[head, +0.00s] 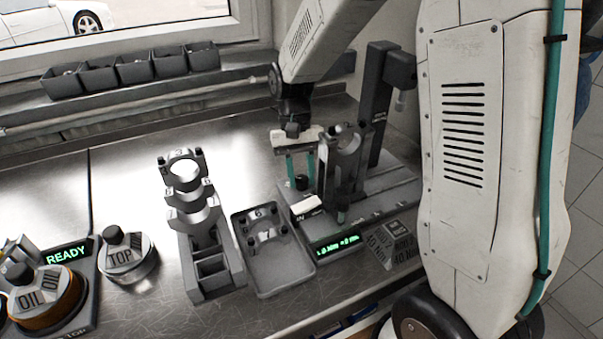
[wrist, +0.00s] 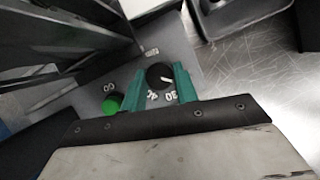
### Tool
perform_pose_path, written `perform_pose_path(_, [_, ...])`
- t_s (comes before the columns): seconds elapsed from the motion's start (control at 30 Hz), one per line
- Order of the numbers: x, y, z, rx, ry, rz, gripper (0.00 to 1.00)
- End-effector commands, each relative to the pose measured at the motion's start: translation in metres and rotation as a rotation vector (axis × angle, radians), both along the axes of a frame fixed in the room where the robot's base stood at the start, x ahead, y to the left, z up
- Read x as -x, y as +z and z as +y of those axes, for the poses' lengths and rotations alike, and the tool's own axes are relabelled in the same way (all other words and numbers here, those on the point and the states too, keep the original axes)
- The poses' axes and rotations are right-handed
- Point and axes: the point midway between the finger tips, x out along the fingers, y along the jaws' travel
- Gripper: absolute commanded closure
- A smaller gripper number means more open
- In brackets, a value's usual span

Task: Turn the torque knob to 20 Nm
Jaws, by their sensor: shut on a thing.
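The black torque knob (wrist: 158,75) sits on the grey base of the press-like station and also shows in the head view (head: 302,182). It has a white pointer mark that points to the right and slightly down in the wrist view. White numbers stand around it; one reads like 30, and the others are hard to read. My gripper (wrist: 158,80) has its teal fingers on either side of the knob, shut on it. In the head view my gripper (head: 301,178) comes down from above. The green-lit display (head: 337,243) is too small to read surely.
A green button (wrist: 111,104) lies close to the left finger. A dark upright fixture (head: 343,160) and a column (head: 378,110) stand right beside my gripper. A grey tray (head: 272,285) and a stand with ring parts (head: 212,270) are to the left.

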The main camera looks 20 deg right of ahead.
Motion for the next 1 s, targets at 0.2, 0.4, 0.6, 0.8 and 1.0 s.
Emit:
perform_pose_path(0.2, [-0.001,0.001,0.0,-0.001,0.013,-0.002,0.93])
perform_pose_path(0.4, [-0.001,0.001,0.0,0.0,0.012,-0.001,0.61])
perform_pose_path(0.6, [-0.001,0.001,0.0,0.0,0.011,-0.001,0.61])
perform_pose_path(0.8, [-0.01,0.022,-0.001,0.0,0.01,-0.004,0.61])
perform_pose_path(1.0, [-0.023,0.054,-0.003,-0.001,0.011,-0.004,0.61])
